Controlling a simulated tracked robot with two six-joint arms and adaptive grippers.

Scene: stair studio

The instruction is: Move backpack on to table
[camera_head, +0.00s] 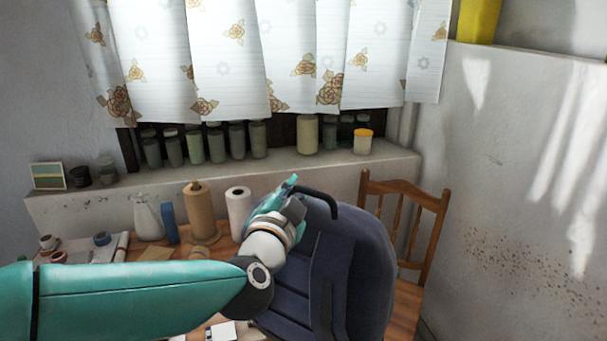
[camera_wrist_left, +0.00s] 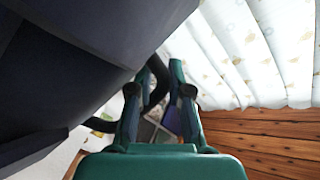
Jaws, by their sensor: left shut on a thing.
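The dark blue backpack (camera_head: 355,265) is upright at the right end of the wooden table (camera_head: 222,246). Its black top handle (camera_head: 322,200) loops up towards my left gripper (camera_head: 288,196). My left gripper is shut on this handle, at the backpack's upper left. In the left wrist view, the fingers (camera_wrist_left: 158,95) close around the dark handle, and the backpack's body (camera_wrist_left: 75,60) fills the left side. The backpack's lower end is out of the picture, so I cannot tell if it touches the table. My right gripper is not in view.
A wooden chair (camera_head: 432,210) stands right of the backpack. The table holds a white spray bottle (camera_head: 148,218), a brown roll (camera_head: 199,210), a white roll (camera_head: 239,210) and several small items at the left. Jars line the sill behind, below a flowered curtain (camera_head: 230,60).

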